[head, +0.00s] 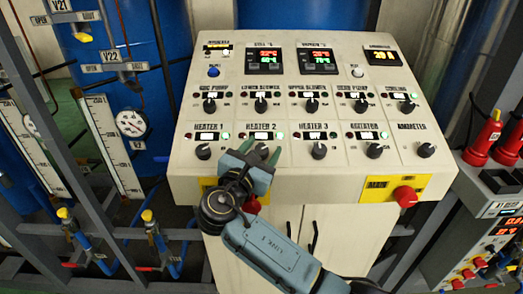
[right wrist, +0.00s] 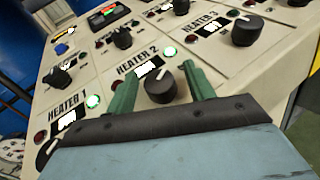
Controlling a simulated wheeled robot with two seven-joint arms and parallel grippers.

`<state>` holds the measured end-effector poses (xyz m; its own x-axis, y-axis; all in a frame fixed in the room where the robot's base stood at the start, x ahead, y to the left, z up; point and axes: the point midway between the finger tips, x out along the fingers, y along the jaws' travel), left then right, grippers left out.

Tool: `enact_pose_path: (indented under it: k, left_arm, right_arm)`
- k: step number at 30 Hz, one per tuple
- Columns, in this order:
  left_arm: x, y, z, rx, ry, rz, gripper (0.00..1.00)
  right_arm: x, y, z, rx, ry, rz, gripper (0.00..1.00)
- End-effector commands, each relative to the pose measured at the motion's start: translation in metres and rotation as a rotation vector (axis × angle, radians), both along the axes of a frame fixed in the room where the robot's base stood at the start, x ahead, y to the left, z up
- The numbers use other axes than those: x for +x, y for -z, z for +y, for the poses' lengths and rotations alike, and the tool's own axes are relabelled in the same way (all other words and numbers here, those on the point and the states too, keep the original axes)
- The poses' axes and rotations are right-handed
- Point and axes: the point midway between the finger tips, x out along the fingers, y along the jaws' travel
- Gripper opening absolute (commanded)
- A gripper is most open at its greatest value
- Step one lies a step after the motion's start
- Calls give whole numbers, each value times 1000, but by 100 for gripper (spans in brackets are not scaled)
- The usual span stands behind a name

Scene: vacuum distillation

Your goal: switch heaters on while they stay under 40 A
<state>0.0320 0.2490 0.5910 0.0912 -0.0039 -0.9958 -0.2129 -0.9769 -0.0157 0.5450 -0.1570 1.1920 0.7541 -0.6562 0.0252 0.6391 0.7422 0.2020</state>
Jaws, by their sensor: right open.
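The control panel (head: 300,185) carries a row of black knobs. The HEATER 2 knob (right wrist: 160,84) stands between the two fingers of my right gripper (right wrist: 161,82), which is open; contact cannot be told. In the head view my right gripper (head: 261,150) comes from below. The HEATER 1 knob (head: 203,151) is at left, the HEATER 3 knob (head: 319,150) at right. Green lamps glow at HEATER 1 (right wrist: 92,101) and HEATER 2 (right wrist: 169,51); none glows clearly at HEATER 3. The ammeter display (head: 383,57) shows amber digits too small to read surely. My left gripper is out of view.
A red button on a yellow plate (head: 405,196) is at the panel's lower right; another red button (head: 251,206) is partly hidden below my right gripper. The AGITATOR knob (head: 375,150) lies farther right. Pipes and valves stand at left, red-topped equipment (head: 484,138) at right.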

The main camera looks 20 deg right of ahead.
Motion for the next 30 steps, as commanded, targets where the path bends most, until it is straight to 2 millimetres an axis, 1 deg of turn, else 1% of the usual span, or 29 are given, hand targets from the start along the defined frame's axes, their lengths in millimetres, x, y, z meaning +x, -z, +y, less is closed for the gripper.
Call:
enact_pose_path:
  k: [5,12,18,24,30]
  left_arm:
    - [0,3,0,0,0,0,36]
    - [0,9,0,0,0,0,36]
    - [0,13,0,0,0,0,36]
    - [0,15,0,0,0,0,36]
    - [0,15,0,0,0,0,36]
  right_arm:
    - [-14,2,13,3,-4,2,53]
    - [-54,4,48,5,-4,3,53]
    - [-84,4,73,4,-2,2,53]
    - [-99,4,86,2,-1,2,53]
    - [-101,3,88,1,1,1,53]
